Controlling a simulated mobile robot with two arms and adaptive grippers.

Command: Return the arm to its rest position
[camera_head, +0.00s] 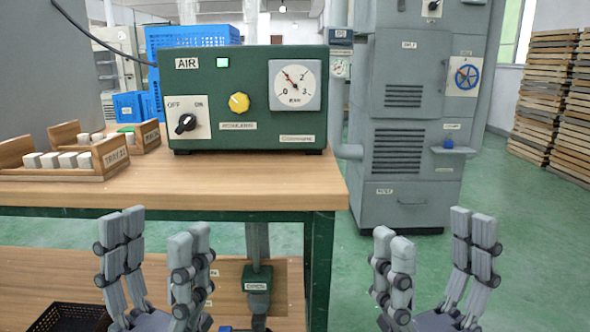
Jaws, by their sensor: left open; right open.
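My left gripper (156,250) is open and empty in front of the table's front edge, at the lower left. My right gripper (432,262) is open and empty to the right of the table, over the green floor. Both point upward in the view, their fingers apart and touching nothing that I can see. The arms behind the grippers are out of view.
A wooden table (300,187) carries a green AIR box (250,142) with a dial, knob and switch. Wooden trays (112,155) with white blocks stand at left. A black basket (72,318) sits low.

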